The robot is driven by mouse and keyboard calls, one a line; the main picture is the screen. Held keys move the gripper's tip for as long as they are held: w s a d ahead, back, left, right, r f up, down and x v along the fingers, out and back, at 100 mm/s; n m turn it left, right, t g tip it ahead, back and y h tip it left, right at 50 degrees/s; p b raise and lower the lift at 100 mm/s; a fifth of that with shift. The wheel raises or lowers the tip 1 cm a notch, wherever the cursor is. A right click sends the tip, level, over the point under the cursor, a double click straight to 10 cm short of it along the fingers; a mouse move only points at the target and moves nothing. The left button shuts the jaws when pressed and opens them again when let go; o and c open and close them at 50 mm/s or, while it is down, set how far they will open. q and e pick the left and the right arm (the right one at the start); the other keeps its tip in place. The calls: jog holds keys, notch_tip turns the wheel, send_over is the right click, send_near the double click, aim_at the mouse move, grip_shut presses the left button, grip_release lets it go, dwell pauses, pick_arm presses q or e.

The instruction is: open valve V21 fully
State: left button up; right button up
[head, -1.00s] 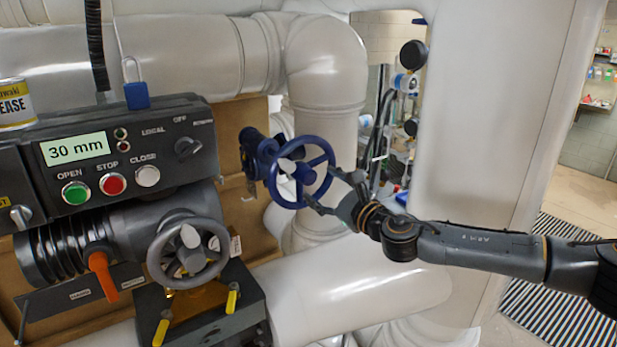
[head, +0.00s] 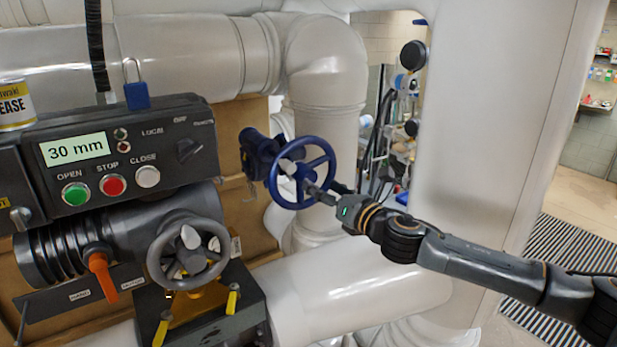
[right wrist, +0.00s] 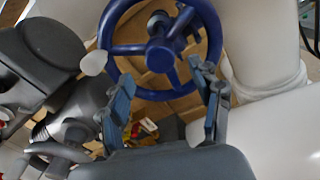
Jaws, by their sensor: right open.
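A blue spoked handwheel (head: 302,148) stands upright on a blue valve body (head: 258,152) in front of the white pipes; it also shows in the right wrist view (right wrist: 196,20). No V21 tag is legible on it. My right gripper (head: 325,191) is open at the wheel's lower right rim. In the right wrist view its two fingers (right wrist: 164,76) are spread apart, with the near part of the rim appearing between their tips; I cannot tell whether they touch it. My left gripper is in neither view.
A grey handwheel (head: 158,262) sits on an actuator at lower left, beside an orange lever (head: 101,272). Above it, a control box (head: 128,187) reads 30 mm, with OPEN, STOP and CLOSE buttons. A thick white pipe (head: 345,285) runs below my right arm.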

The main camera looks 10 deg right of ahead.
aim_at(311, 178)
dwell(0.3)
jog(key=shift+x, duration=3.1)
jog(key=shift+r, duration=0.1)
jog(key=shift+c, duration=0.3)
